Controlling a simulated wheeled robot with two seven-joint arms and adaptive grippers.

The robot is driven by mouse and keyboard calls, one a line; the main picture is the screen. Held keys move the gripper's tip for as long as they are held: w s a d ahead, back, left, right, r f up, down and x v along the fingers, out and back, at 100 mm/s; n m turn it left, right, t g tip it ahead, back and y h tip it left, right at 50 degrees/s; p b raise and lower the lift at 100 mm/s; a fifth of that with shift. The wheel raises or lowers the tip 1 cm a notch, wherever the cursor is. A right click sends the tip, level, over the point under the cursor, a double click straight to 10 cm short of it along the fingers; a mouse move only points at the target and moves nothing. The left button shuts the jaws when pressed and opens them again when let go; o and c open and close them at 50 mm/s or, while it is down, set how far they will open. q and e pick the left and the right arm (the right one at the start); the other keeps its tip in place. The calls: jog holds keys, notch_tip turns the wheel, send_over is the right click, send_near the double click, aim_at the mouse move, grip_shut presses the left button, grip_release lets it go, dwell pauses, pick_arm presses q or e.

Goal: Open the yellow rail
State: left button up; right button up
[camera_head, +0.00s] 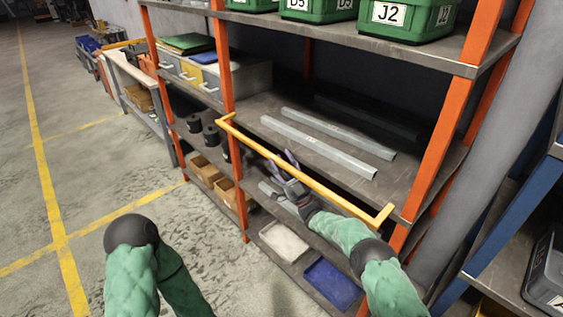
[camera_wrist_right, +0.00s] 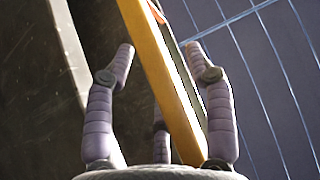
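The yellow rail (camera_head: 308,180) runs across the front of the orange-post shelf unit, at the level of the shelf with grey bars. It has a short bent end at each side. My right gripper (camera_head: 287,168) is at the rail, near the middle of its length. In the right wrist view the rail (camera_wrist_right: 165,80) passes between the spread fingers of my right gripper (camera_wrist_right: 165,60). The fingers look open, with a gap on the left side; whether the right finger touches the rail cannot be told. My left gripper is out of view; only my left arm shows.
Two light grey bars (camera_head: 320,143) lie on the shelf (camera_head: 258,106) behind the rail. Green bins (camera_head: 400,18) stand on the shelf above. A white tray (camera_head: 284,241) and a blue tray (camera_head: 332,284) are low down. Another rack (camera_head: 500,240) stands at right. Floor at left is clear.

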jog(key=shift+d+f, duration=0.1)
jog(key=v, duration=1.1)
jog(key=shift+s+d+f, duration=0.2)
jog(key=shift+f, duration=0.1)
